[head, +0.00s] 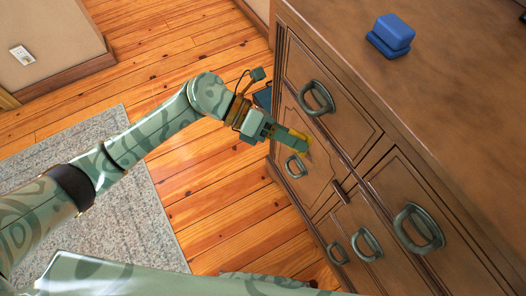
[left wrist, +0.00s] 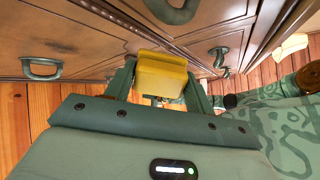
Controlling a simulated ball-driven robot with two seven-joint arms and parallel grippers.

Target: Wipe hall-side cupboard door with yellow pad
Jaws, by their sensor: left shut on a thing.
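The yellow pad (head: 302,146) is held between the fingers of my left gripper (head: 298,138). In the left wrist view the pad (left wrist: 160,75) sits across the fingertips, against or very close to the wooden cabinet front; I cannot tell whether it touches. The far-left cupboard door (head: 312,178), below the far drawer, has a green handle (head: 296,166) just below the pad in the head view. The gripper and pad hide part of this door's upper area. My right gripper is not in view.
The far drawer's handle (head: 317,97) sticks out above and right of the pad. Another drawer handle (head: 418,228) and further door handles (head: 367,245) are nearer. A blue box-like object (head: 392,35) sits on the cabinet top. Wood floor and a grey rug (head: 125,225) lie left.

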